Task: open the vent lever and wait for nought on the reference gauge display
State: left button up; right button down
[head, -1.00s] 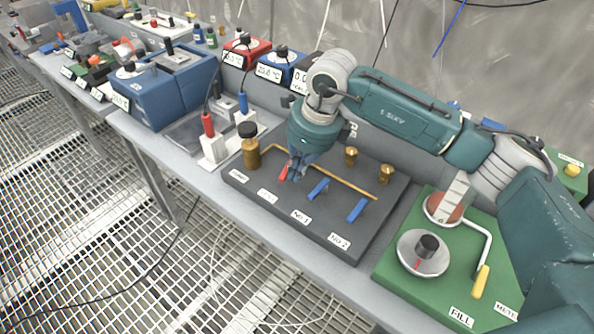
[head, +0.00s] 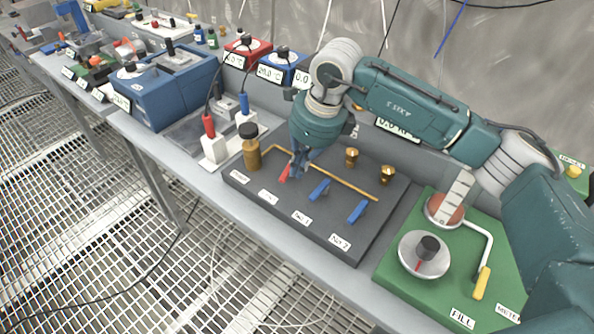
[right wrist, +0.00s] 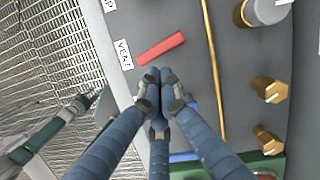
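The red vent lever (head: 285,172) lies on the dark valve board (head: 338,244), set crosswise to the brass pipe (head: 340,180). In the right wrist view the red lever (right wrist: 161,49) shows beside its VENT label (right wrist: 124,54). My right gripper (head: 297,172) is over the board just by the lever. Its fingers (right wrist: 160,78) are together with nothing visible between them, and the lever shows apart from the tips. A display (head: 395,128) behind my right arm is partly covered; its full reading is hidden. My left gripper (right wrist: 86,99) seems to show small over the grating; its fingers are unclear.
Two blue levers (head: 319,189) (head: 357,212) sit right of the red one. A brass cylinder with a black cap (head: 250,152) stands at the board's left. A green FILL board (head: 408,284) with a crank is at right. Another display (head: 302,78) is partly hidden behind my arm.

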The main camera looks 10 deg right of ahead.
jog(key=v, duration=1)
